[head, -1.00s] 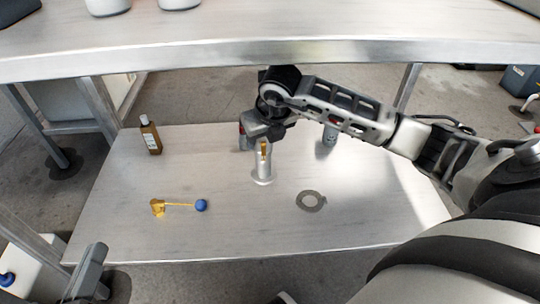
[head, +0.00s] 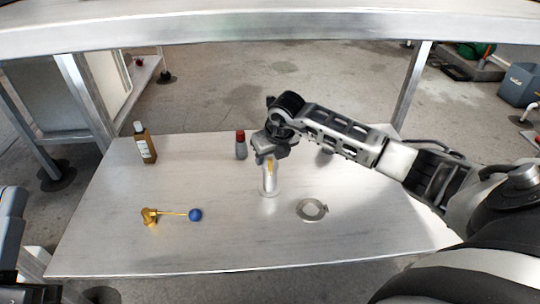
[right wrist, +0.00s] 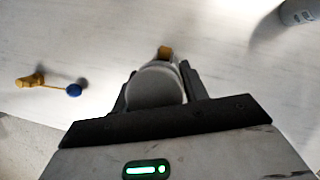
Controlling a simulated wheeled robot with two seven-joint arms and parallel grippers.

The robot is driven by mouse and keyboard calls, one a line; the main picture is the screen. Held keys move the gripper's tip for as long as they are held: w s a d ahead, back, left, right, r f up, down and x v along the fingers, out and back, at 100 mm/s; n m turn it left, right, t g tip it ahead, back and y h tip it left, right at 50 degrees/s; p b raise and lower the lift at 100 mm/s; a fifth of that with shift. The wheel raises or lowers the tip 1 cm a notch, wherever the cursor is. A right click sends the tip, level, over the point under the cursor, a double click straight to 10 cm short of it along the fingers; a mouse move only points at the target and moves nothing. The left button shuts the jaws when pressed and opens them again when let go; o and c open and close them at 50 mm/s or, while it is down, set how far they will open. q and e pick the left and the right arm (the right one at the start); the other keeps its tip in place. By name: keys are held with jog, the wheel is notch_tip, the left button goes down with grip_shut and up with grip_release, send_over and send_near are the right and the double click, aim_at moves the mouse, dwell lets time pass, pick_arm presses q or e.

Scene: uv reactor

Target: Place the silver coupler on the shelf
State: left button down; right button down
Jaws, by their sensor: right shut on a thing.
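My right gripper (head: 268,160) points down over the lower metal shelf (head: 120,235) and is shut on the silver coupler (head: 269,185). The coupler is a silver cylinder with a wider foot and a small yellow part near its top. It is upright in the head view; I cannot tell whether its foot touches the shelf. In the right wrist view the coupler (right wrist: 155,88) shows as a pale round body between the two dark fingers. Part of my left arm shows at the left edge of the head view; its fingers are not visible.
A flat silver ring (head: 311,209) lies right of the coupler. A yellow piece with a rod and blue ball (head: 195,215) lies left. A brown bottle (head: 146,148) and a red-capped bottle (head: 241,150) stand behind. A metal tabletop (head: 270,28) spans above. The front is clear.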

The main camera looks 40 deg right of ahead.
jog(key=shift+f, duration=0.1)
pick_arm(q)
jog(key=shift+r, duration=0.15)
pick_arm(e)
jog(key=c, duration=0.7)
grip_release()
jog(key=shift+c, duration=0.2)
jog(key=shift+s+r, duration=0.1)
jog(key=shift+r, duration=0.4)
jog(key=p+v, duration=0.3)
jog(key=v, duration=0.2)
jog(key=shift+r, duration=0.15)
pick_arm(q)
notch_tip(320, 180, down, 9)
jog(key=s+d+n+g+y+p, duration=0.1)
jog(key=s+n+g+y, duration=0.1)
jog(key=n+g+y, duration=0.2)
jog(key=n, duration=0.2)
jog(key=shift+r+n+g+p, duration=0.15)
jog(key=shift+n+g+p, duration=0.25)
pick_arm(e)
jog(key=v, duration=0.6)
